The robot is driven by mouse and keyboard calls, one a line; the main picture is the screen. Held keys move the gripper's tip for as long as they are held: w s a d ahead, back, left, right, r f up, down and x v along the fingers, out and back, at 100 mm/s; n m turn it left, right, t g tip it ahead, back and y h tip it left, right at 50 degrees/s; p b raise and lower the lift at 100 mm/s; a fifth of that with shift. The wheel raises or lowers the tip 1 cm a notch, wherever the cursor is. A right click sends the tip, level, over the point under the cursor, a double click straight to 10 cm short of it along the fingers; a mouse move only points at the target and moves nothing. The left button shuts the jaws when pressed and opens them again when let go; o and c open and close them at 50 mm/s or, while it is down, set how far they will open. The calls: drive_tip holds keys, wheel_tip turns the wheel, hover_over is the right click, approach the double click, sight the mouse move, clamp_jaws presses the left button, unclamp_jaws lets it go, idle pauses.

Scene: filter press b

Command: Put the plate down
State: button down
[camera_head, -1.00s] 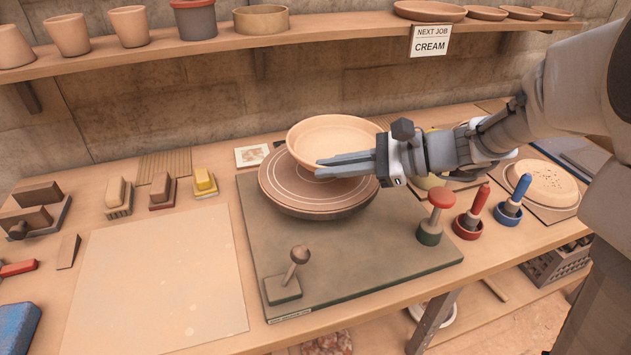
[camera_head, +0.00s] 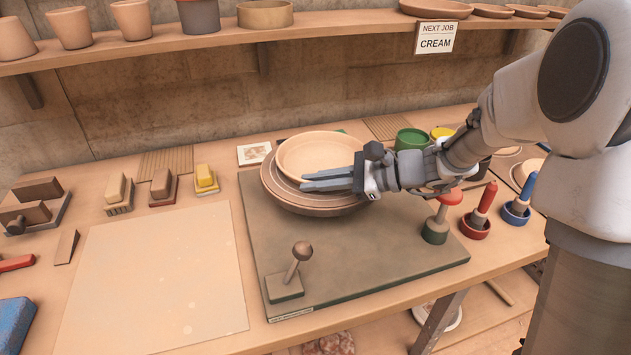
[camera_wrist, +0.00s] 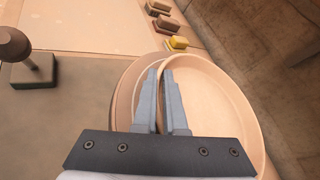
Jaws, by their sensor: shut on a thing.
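A pale tan, shallow round plate (camera_head: 318,152) is upright and roughly level over the ringed round disc (camera_head: 268,183) on the dark green board. My gripper (camera_head: 303,182) comes in from the right and is shut on the plate's near rim. In the wrist view the rim passes between the two grey fingers (camera_wrist: 160,72), with the plate (camera_wrist: 215,105) to their right and part of the disc (camera_wrist: 126,92) to their left. The plate's underside is hidden, so I cannot tell whether it touches the disc.
The board (camera_head: 365,250) carries a knobbed tool (camera_head: 290,280) in front and a red-topped stamp (camera_head: 440,222) at right. Red (camera_head: 480,212) and blue (camera_head: 518,200) handled tools stand beyond it. A bare pale sheet (camera_head: 150,285) lies left. A shelf (camera_head: 200,52) runs behind.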

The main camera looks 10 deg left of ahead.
drive_tip(key=c, duration=1.3)
unclamp_jaws()
drive_tip(key=shift+f, duration=0.1)
drive_tip(key=shift+o, duration=0.2)
